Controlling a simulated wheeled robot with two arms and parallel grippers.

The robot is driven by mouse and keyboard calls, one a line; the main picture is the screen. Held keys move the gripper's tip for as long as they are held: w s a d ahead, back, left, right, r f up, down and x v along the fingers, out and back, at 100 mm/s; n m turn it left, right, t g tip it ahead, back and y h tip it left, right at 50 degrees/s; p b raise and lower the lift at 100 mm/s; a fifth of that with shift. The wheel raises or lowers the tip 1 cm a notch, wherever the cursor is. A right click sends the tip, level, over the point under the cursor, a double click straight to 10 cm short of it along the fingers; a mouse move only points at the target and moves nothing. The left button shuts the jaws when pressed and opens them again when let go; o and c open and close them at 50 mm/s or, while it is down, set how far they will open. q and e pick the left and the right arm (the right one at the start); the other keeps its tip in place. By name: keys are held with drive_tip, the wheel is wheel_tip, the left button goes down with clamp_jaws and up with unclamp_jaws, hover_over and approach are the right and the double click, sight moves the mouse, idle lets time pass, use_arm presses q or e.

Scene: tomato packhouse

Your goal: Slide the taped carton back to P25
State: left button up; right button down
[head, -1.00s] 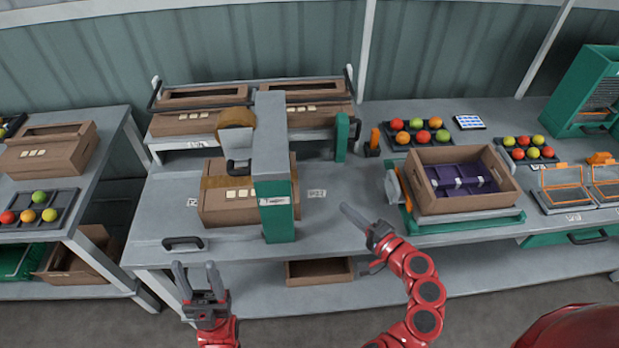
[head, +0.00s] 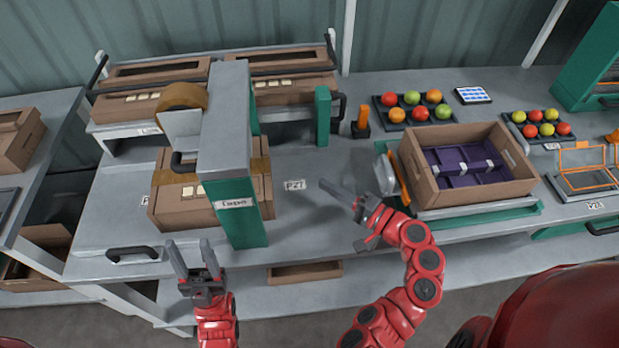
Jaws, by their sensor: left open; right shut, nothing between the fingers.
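The closed cardboard carton (head: 180,207) with a brown tape strip along its top sits on the grey bench. The tape machine's post (head: 225,150), labelled "Tape", stands in front and hides part of it. A white tag that seems to read P27 (head: 294,185) lies right of the carton. Another tag (head: 146,199) at its left is mostly hidden, so I cannot read it. My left gripper (head: 191,246) is open and empty in front of the carton, near the bench's front edge. My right gripper (head: 322,184) is shut and empty, right of the carton and apart from it, near the P27 tag.
A tape roll (head: 183,96) sits on the machine's arm above the carton. An open carton (head: 430,190) with purple inserts is on the right. A green post (head: 322,115) stands behind right. The bench left of the carton is clear.

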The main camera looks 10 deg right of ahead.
sight(267, 174)
drive_tip(key=p+x, duration=0.1)
drive_tip(key=x, duration=0.4)
drive_tip(key=p+x, duration=0.1)
drive_tip(key=x, duration=0.2)
drive_tip(key=shift+a+r+p, duration=0.25)
drive_tip(key=shift+a+p, duration=0.05)
drive_tip(key=shift+a, duration=0.05)
drive_tip(key=a+p, duration=0.1)
drive_tip(key=a, duration=0.2)
drive_tip(key=shift+w+a, duration=0.1)
drive_tip(key=shift+a, duration=0.15)
drive_tip(key=shift+a+f, duration=0.2)
drive_tip(key=shift+a, duration=0.15)
drive_tip(key=a, duration=0.3)
drive_tip(key=shift+a, duration=0.4)
